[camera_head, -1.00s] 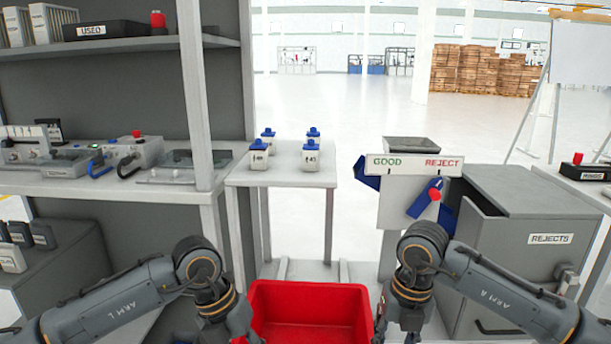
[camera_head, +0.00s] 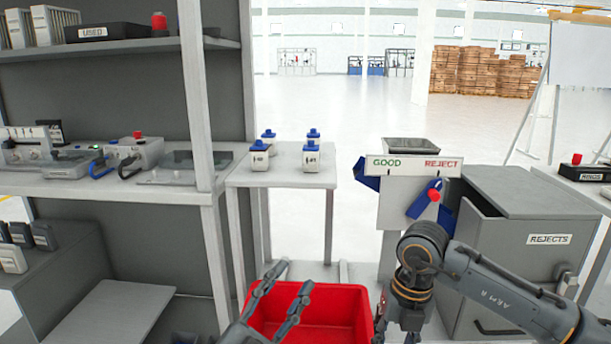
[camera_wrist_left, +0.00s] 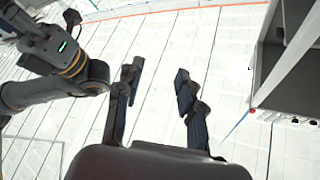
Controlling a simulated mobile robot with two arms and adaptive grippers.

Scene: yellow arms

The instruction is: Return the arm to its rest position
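My left gripper (camera_head: 293,278) shows only its two dark fingers, in front of the left part of the red bin in the head view. The fingers are spread apart with nothing between them. In the left wrist view the left gripper (camera_wrist_left: 159,76) is also open and empty, with pale floor behind it. The rest of my left arm is out of the head view. My right gripper (camera_head: 396,325) hangs at the bottom of the head view, by the right edge of the red bin; its fingertips are cut off.
The red bin (camera_head: 340,292) stands at the bottom centre. Behind it, a small table (camera_head: 285,180) carries several blue-capped bottles. A GOOD/REJECT stand (camera_head: 413,165) and a grey REJECTS cabinet (camera_head: 520,262) are at the right. A shelf unit (camera_head: 150,190) fills the left.

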